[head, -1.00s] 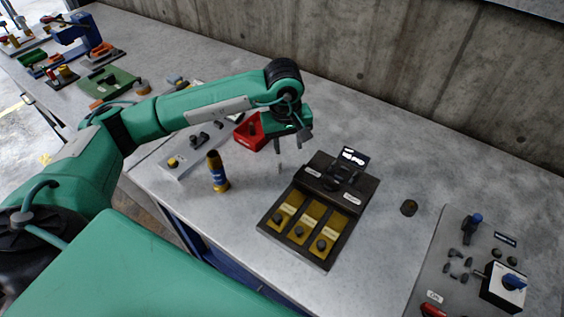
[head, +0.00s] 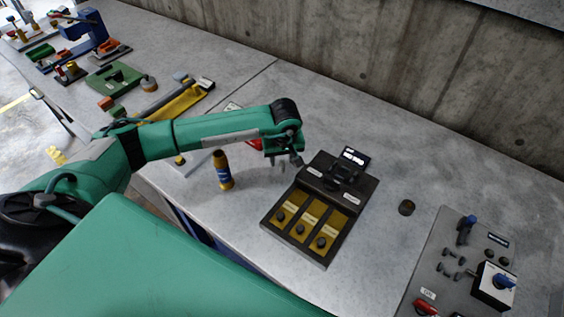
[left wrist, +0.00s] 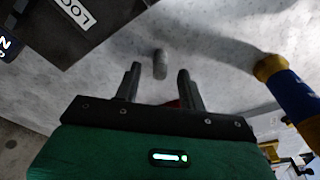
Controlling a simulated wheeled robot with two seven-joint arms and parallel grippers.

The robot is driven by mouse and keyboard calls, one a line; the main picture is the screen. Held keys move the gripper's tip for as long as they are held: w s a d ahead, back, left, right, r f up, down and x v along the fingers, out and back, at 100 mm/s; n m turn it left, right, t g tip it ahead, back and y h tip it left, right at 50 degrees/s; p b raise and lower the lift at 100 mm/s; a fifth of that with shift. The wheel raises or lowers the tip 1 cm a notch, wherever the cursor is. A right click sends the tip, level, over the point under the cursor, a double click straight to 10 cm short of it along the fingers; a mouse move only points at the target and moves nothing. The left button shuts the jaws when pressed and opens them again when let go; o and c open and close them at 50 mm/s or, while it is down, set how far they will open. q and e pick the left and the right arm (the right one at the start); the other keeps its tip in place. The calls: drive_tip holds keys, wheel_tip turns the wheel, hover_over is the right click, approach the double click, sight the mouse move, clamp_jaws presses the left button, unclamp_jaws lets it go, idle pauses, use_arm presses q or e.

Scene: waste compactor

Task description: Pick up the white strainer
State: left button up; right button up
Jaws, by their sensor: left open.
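In the head view my left gripper (head: 283,160) points down over the table, between the blue-and-yellow bottle and the black panel; the cylinder is not clearly visible there. The left gripper is open and holds nothing. My right gripper is not in view.
The blue-and-yellow bottle (head: 222,170) stands left of the gripper, also in the wrist view (left wrist: 292,88). The black panel with yellow plates (head: 268,226) is close on the right. A red box (head: 255,144) is partly hidden behind the gripper. A grey control board (head: 437,262) lies far right.

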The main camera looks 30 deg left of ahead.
use_arm(q)
drive_tip(key=shift+w+a+f, duration=0.1)
drive_tip(key=shift+f, duration=1.05)
clamp_jaws()
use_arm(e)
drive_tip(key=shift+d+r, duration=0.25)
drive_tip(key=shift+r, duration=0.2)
use_arm(q)
drive_tip(key=shift+r, duration=0.15)
